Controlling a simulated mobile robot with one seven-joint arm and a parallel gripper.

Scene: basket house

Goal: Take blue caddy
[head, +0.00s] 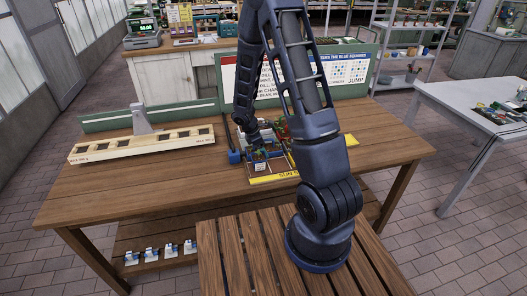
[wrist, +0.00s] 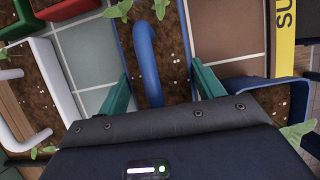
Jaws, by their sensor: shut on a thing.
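The blue caddy has a curved blue handle (wrist: 149,55) over dark soil with small green seedlings, seen in the wrist view. The green fingers of my gripper (wrist: 158,88) stand on either side of this handle, and the gripper is shut on the caddy. In the head view my gripper (head: 260,141) is low over the planting board (head: 262,170) on the wooden table. The caddy is small there and partly hidden by my arm.
Another blue handle (wrist: 245,84) is close on the right, and a white-handled caddy (wrist: 72,88) is on the left. A long cream rack (head: 140,147) stands left on the table (head: 120,188). A sign board (head: 345,70) stands behind. The table's front left is clear.

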